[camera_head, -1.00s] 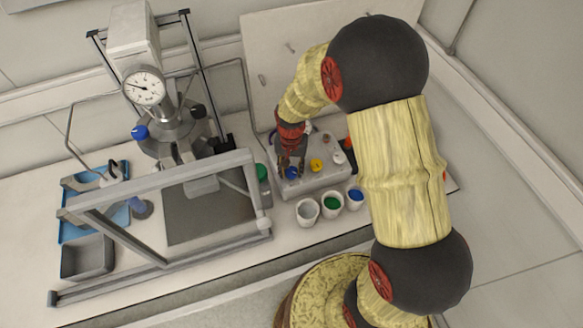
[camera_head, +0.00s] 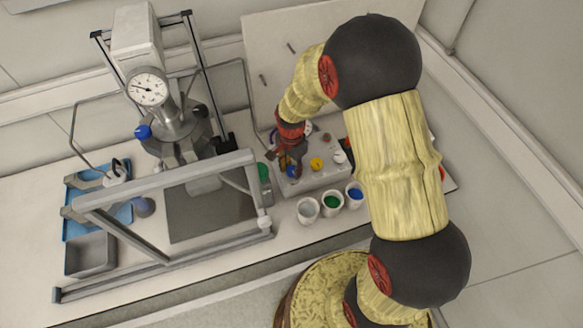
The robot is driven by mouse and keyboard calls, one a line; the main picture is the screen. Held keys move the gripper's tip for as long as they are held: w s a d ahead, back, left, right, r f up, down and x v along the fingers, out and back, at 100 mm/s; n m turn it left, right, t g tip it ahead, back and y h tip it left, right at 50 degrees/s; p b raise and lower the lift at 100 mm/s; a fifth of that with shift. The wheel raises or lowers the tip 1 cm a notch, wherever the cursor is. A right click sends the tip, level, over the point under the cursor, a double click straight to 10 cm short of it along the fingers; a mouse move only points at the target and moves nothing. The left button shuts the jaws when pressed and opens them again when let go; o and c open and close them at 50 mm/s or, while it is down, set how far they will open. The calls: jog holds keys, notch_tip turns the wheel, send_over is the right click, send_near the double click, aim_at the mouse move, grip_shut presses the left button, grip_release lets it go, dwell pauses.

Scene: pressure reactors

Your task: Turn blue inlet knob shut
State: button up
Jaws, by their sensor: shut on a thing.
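A blue knob (camera_head: 143,131) sticks out at the left side of the pressure reactor's head (camera_head: 176,126), with my gripper well away from it. Another blue knob-like piece (camera_head: 292,171) sits on the light grey block (camera_head: 322,181) to the right of the reactor stand. My gripper (camera_head: 290,168) points down at this block and is shut on that blue piece. The fingers are small and dark in this view and partly hide it. I cannot tell how far either blue knob is turned.
A yellow piece (camera_head: 316,163) and a white piece (camera_head: 339,157) sit on the block close to my gripper. Cups with white (camera_head: 307,210), green (camera_head: 332,203) and blue (camera_head: 355,196) contents stand in front. The reactor's metal frame (camera_head: 165,187) is at left, by a blue tray (camera_head: 82,225).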

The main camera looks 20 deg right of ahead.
aim_at(291, 170)
dwell(0.4)
jog(key=o, duration=1)
jog(key=shift+o, duration=0.8)
jog(key=shift+r, duration=0.1)
notch_tip(291, 170, up, 12)
